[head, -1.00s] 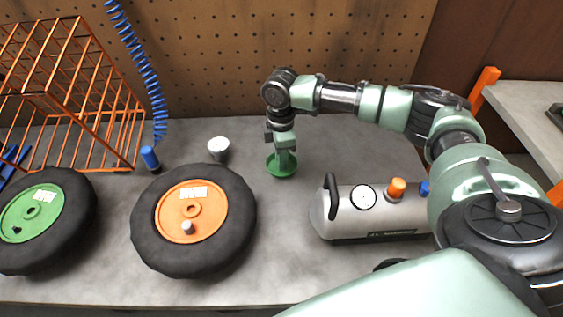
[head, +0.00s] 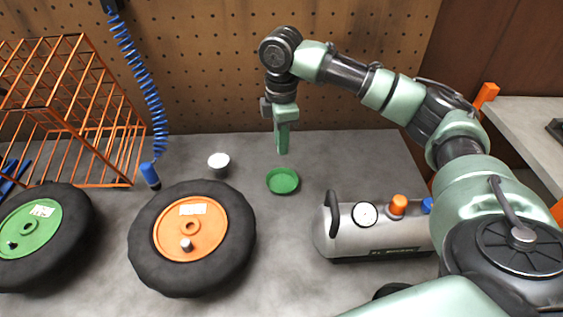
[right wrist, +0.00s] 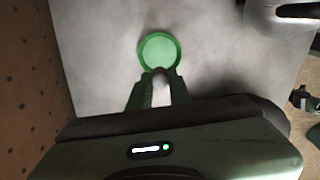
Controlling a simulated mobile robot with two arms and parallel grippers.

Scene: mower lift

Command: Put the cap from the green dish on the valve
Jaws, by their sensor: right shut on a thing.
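My right gripper (head: 283,148) is raised above and a little behind the green dish (head: 282,181) on the bench. The cap cannot be made out in the head view. A wheel with an orange hub (head: 208,233) lies to the left of the dish, with a short pale-topped valve stem (head: 187,244) on it. A wheel with a green hub (head: 35,230) has a dark stem (head: 12,246). My left gripper is not in view.
A silver air tank (head: 350,238) with a gauge and orange knob lies at right. A white-topped cup (head: 219,161) and a blue hose end (head: 150,174) stand behind the orange-hub wheel. An orange wire rack (head: 75,115) is at back left. Bench between dish and tank is clear.

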